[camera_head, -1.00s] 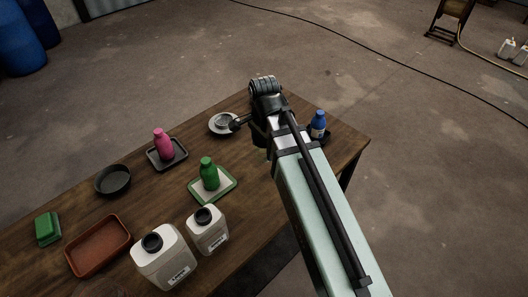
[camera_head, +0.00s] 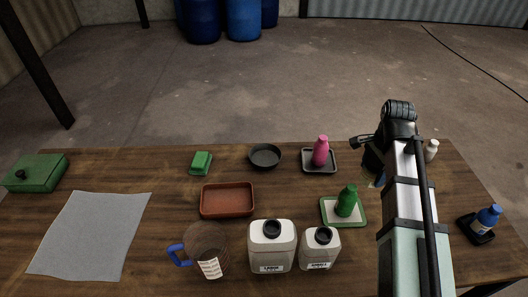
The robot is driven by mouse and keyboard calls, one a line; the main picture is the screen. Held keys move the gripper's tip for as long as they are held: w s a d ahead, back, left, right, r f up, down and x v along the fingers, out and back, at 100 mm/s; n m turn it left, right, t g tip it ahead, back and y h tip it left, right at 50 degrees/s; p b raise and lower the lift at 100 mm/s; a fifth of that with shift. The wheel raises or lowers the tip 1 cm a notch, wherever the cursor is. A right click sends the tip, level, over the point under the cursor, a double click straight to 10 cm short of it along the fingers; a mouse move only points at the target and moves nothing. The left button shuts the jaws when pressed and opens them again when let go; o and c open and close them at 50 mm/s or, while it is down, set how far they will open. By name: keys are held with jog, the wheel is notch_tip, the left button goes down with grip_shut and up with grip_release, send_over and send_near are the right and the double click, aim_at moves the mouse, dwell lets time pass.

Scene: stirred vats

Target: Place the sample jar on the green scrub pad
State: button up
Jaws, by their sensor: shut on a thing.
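The green scrub pad (camera_head: 201,162) lies on the wooden table, left of the round black dish, with nothing on it. My gripper (camera_head: 371,175) hangs below the wrist on the right, beyond the green bottle, and is largely hidden by my own arm. It is shut on a small, pale, glassy thing (camera_head: 370,182), which looks like the sample jar. Only a sliver of it shows, so its tilt cannot be told. My gripper is well to the right of the scrub pad.
A pink bottle (camera_head: 320,152) on a dark tray and a round black dish (camera_head: 265,156) lie between gripper and pad. A brown tray (camera_head: 227,201), green bottle (camera_head: 346,201), white jugs (camera_head: 271,248) and measuring jug (camera_head: 207,250) stand nearer. A grey cloth (camera_head: 90,236) lies left.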

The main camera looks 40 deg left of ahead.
jog(key=s+a+r+n, duration=0.15)
jog(key=a+n, duration=0.25)
jog(key=a, duration=1.1)
jog(key=n, duration=1)
send_over(200, 158)
jog(key=shift+s+f, duration=0.1)
jog(key=shift+f, duration=4.1)
jog(key=shift+f, duration=0.1)
jog(key=o, duration=1.1)
jog(key=shift+c, duration=0.2)
